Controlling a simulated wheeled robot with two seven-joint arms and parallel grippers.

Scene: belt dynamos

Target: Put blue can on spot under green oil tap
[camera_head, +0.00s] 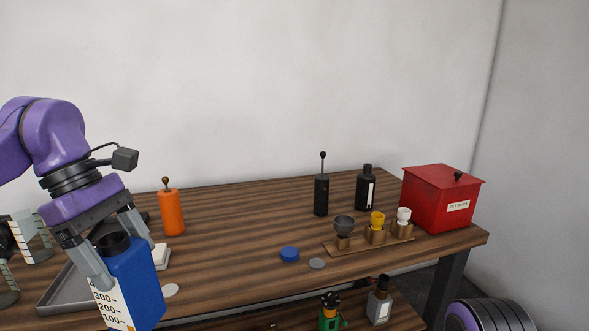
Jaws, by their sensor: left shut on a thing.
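The blue can (143,290) is at the lower left, with a dark round mouth and a white scale strip on its side. My left gripper (125,258) is shut on its upper part, one finger on each side. The can stands out at the table's front edge; I cannot tell whether it touches anything below. A green fitting with a dark top (328,318) shows at the bottom edge, partly cut off; I cannot tell whether it is the green oil tap. No spot under it can be made out. My right gripper is not in view.
The wooden table (240,215) holds an orange bottle (171,212), black bottles (321,195), a red box (440,198), a rack of small cups (370,243), a blue cap (289,254) and a grey disc (317,264). A grey bottle (379,303) stands lower down. The table's middle is clear.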

